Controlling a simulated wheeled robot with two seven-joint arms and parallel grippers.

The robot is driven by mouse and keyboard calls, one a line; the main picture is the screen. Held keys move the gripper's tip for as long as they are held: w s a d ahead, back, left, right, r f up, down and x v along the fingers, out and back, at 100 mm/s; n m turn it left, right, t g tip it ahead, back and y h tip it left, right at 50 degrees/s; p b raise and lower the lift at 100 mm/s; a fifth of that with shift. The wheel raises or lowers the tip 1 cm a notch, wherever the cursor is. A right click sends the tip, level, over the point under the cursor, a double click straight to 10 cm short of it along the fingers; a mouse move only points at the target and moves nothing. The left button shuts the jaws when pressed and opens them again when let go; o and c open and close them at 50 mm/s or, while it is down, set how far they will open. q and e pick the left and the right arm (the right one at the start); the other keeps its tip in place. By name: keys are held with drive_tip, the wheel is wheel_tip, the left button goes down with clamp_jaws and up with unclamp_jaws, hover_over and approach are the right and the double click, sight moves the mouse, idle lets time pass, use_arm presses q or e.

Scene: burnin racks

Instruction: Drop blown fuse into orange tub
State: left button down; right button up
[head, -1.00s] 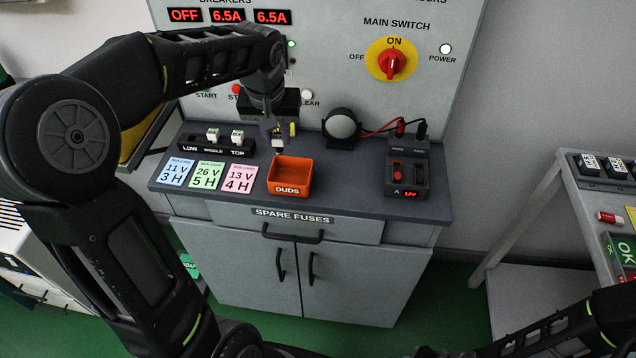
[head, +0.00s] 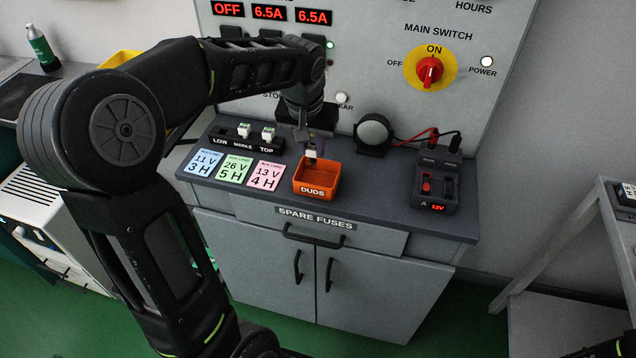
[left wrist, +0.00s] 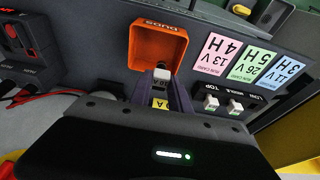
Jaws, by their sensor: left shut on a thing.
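The orange tub (head: 317,192), labelled DUDS, sits on the grey counter in front of the panel. In the left wrist view the tub (left wrist: 158,28) shows beyond my fingertips, with no fuse visible in it. My left gripper (head: 312,150) is at the tub's back edge and points down. It is shut on a fuse (left wrist: 161,76) with a white end and a yellow label, held between the fingers. The fuse's lower end appears near or over the tub's rim; I cannot tell its height. My right gripper is not in view.
Two white-topped fuses stand in the LOW-MIDDLE-TOP block (head: 236,138) left of the tub. Coloured cards (head: 233,169) lie in front of it. A round dark device (head: 373,133) and a meter (head: 436,182) with red and black leads stand to the right.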

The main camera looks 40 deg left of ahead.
use_arm(q)
drive_tip(key=shift+f+b, duration=0.9)
drive_tip(key=shift+f, duration=0.8)
drive_tip(key=c, duration=1.1)
unclamp_jaws()
drive_tip(key=shift+c, duration=0.2)
drive_tip(key=shift+r, duration=0.1)
drive_tip(key=shift+v, duration=3.85)
drive_tip(key=shift+s, duration=0.1)
